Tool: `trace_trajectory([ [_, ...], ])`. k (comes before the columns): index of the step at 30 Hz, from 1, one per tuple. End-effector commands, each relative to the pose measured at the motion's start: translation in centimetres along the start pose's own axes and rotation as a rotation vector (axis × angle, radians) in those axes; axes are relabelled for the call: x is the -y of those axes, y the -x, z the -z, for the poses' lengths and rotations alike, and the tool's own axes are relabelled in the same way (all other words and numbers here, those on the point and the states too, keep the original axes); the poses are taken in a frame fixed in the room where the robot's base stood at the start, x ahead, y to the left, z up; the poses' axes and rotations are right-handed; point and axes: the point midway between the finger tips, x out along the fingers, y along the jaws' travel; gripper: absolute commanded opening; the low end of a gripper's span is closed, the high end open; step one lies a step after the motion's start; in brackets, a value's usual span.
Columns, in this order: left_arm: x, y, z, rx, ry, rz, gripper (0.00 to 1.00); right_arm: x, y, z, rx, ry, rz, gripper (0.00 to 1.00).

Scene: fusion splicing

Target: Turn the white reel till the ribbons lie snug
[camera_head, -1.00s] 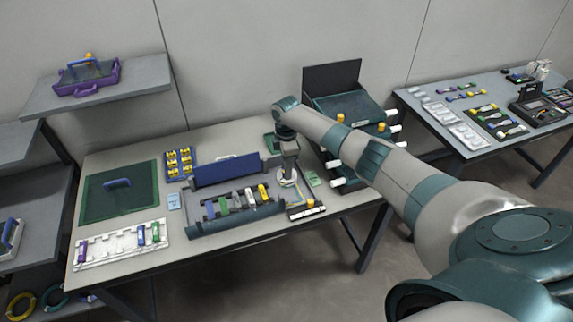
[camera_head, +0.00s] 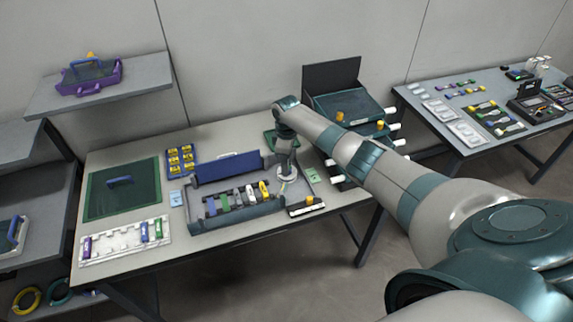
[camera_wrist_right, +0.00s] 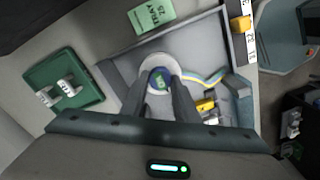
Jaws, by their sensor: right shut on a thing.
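The white reel (camera_wrist_right: 157,62) is a round disc in the right corner of the grey tray (camera_head: 232,217) on the middle table; it also shows in the head view (camera_head: 287,178). My right gripper (camera_wrist_right: 160,82) points down over the reel, shut on its blue-and-green centre knob. The fingers hide part of the reel. Yellow, blue and white ribbons (camera_wrist_right: 207,79) run from the reel's right side in a curve along the tray floor. I cannot tell how tight they lie on the reel. My left gripper is not in view.
A yellow-marked piece (camera_wrist_right: 205,105) lies close to my fingers. A green card (camera_wrist_right: 153,13) is beyond the tray wall, and a green tray with white clips (camera_wrist_right: 62,88) is at the left.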

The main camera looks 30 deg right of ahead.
Motion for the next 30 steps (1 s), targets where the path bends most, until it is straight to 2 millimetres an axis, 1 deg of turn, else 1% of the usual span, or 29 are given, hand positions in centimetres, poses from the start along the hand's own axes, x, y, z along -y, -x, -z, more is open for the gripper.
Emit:
trace_trajectory([
  [3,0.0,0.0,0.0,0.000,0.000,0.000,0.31,-0.2,0.2,0.0,-0.002,0.000,-0.004,0.05],
  [4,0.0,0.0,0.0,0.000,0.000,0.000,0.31,-0.2,0.2,0.0,-0.002,0.000,-0.004,0.32],
  [6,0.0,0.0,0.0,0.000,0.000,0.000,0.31,-0.2,0.2,0.0,-0.002,0.000,-0.004,0.46],
  [15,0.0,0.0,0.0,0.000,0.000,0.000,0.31,-0.1,0.1,0.0,-0.001,0.001,-0.002,0.46],
  [20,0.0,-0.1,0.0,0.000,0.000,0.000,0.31,-0.1,0.5,0.1,-0.002,0.002,-0.002,0.46],
  [23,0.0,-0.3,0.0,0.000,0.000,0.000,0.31,-0.1,1.2,0.1,-0.003,0.001,-0.002,0.46],
  [26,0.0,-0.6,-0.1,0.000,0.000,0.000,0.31,-0.2,2.2,0.1,-0.004,0.002,-0.003,0.46],
  [30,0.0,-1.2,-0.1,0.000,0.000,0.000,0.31,-0.2,4.4,0.1,-0.004,0.003,-0.005,0.46],
])
